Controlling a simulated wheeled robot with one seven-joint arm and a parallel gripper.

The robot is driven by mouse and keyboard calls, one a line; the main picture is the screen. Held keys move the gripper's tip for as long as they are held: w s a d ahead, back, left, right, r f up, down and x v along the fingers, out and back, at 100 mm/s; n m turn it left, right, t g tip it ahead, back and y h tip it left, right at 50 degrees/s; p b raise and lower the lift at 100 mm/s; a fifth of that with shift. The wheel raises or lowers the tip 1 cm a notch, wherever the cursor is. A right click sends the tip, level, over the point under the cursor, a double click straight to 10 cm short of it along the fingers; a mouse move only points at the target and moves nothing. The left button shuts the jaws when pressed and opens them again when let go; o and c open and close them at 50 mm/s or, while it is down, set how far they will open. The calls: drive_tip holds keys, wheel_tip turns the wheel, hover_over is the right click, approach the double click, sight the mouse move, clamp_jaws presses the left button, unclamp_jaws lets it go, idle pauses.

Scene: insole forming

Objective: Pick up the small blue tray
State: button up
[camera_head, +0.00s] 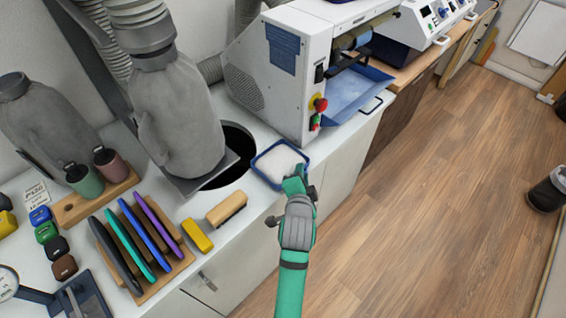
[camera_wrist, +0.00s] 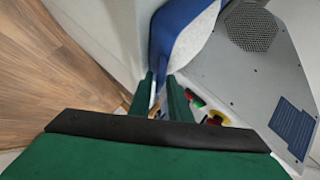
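The small blue tray (camera_head: 256,172) sits on the white counter's front edge in the head view, with a white filling inside. My gripper (camera_head: 298,181) is at its near right corner, coming from the front. In the wrist view the tray's blue wall (camera_wrist: 171,28) shows at the top, its lower end at the tips of my gripper's two green fingers (camera_wrist: 162,85). A narrow gap shows between the fingers. I cannot tell whether they press on the rim, and the contact is hidden in the head view.
A white machine (camera_head: 282,75) with red and yellow buttons stands close behind the tray. A dark round hole (camera_head: 236,160) and a grey hose bag (camera_head: 178,115) are to its left. A brush (camera_head: 227,208), a yellow block (camera_head: 197,236) and a rack of coloured insoles lie nearer left.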

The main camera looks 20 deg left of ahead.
drive_tip(key=shift+s, duration=0.25)
clamp_jaws()
drive_tip(key=shift+w+d, duration=0.1)
